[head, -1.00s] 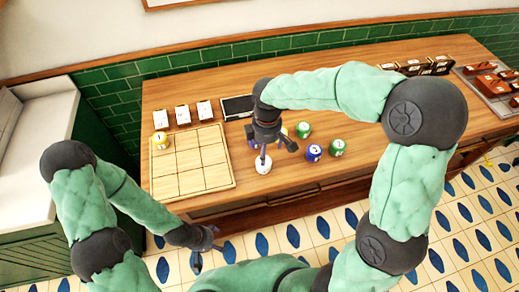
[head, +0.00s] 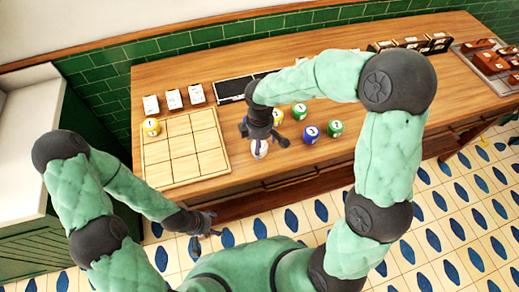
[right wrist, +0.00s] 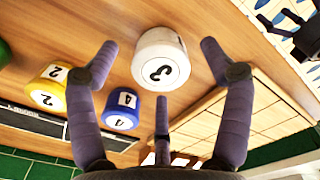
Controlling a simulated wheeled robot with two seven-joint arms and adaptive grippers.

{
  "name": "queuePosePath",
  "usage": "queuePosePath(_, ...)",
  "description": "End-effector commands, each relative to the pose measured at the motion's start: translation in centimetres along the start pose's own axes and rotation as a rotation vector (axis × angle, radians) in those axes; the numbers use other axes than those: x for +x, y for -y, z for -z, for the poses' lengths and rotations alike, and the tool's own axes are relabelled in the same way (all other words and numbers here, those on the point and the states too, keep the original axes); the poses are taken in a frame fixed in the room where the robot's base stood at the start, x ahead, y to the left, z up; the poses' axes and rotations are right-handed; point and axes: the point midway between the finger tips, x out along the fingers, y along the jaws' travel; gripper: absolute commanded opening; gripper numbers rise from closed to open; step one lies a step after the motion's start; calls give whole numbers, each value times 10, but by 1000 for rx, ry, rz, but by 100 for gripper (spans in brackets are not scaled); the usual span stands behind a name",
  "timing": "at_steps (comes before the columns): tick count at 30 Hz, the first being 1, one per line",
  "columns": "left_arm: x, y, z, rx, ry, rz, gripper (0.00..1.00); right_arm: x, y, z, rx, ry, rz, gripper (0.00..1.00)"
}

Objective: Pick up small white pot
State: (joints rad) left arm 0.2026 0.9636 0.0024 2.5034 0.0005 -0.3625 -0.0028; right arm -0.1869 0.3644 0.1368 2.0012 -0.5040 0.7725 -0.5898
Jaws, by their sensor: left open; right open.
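The small white pot (right wrist: 158,48), marked with a black numeral, lies between the spread fingers of my right gripper (right wrist: 159,58) in the right wrist view. Gaps show between the fingers and the pot, so it is not gripped. In the head view the white pot (head: 259,151) stands near the table's front edge, right of the wooden grid board (head: 219,177), partly hidden by my right gripper (head: 262,143). My left gripper (head: 207,226) is open and empty, low in front of the table over the floor.
Another yellow pot (head: 152,127) sits on the grid board's far left cell. A dark tray (head: 235,88) and white cards (head: 173,99) lie behind.

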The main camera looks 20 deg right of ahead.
Motion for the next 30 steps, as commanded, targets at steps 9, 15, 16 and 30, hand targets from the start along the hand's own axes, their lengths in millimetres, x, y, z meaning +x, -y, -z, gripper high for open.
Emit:
queuePosePath(9,7,2,0,0,0,0,76,20,0,0,0,-1,0,80)
queuePosePath(15,6,2,0,0,0,0,76,20,0,0,0,0,0,44)
queuePosePath(16,6,2,0,0,0,0,76,20,0,0,0,0,0,35)
queuePosePath(30,6,2,0,0,0,0,76,19,0,0,0,0,1,15)
